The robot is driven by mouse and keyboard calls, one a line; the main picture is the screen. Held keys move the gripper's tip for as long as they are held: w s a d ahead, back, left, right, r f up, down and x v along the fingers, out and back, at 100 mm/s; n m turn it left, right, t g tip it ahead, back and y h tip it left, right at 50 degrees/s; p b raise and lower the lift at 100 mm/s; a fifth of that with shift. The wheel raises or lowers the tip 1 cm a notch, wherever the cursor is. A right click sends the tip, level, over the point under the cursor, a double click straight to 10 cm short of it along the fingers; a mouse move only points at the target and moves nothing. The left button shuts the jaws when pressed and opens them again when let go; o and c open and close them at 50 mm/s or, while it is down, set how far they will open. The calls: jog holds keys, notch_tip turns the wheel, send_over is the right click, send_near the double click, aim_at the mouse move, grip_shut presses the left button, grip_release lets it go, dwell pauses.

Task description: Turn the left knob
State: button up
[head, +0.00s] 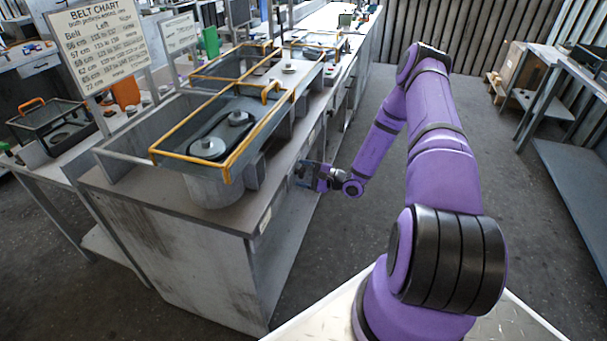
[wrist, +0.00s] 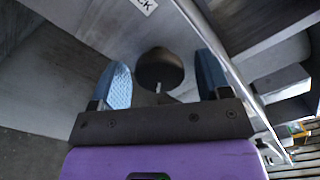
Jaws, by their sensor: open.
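A dark round knob (wrist: 160,68) with a small pale mark on its lower edge shows in the wrist view, on a grey panel. My gripper (wrist: 163,61) is open, with one blue finger to the left and one to the right of the knob. Gaps show on both sides; I cannot tell how deep the knob sits between the fingers. In the head view my gripper (head: 298,171) is at the aisle side of the grey bench (head: 175,265), below its top edge. The knob cannot be made out there, and the frames do not show whether it is the left one.
A grey housing with an orange-yellow rim (head: 232,164) and two pulleys (head: 208,148) stands on the bench above my gripper. A belt chart (head: 97,42) stands behind it. A white label (wrist: 145,5) is on the panel. The aisle floor (head: 335,235) beside the bench is clear.

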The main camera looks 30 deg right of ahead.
jog(key=v, duration=1)
jog(key=shift+s+d, duration=0.25)
jog(key=shift+s, duration=0.05)
jog(key=s+a+r+n+g, duration=0.1)
jog(key=a+r+n+g, duration=0.35)
jog(key=r, duration=0.55)
jog(key=s+a+r+n+g, duration=0.2)
jog(key=a+r+n+g, duration=0.3)
jog(key=r, duration=0.5)
jog(key=s+a+r+n+g, duration=0.1)
jog(key=a+r+n+g, duration=0.25)
jog(key=a+r, duration=0.5)
jog(key=s+a+r+n+t+h, duration=0.2)
jog(key=s+r+h, duration=0.3)
jog(key=s+r, duration=0.5)
jog(key=s+a+r+n+t+h, duration=0.2)
jog(key=s+r+h, duration=0.4)
jog(key=s+r, duration=0.4)
jog(key=shift+s, duration=1.15)
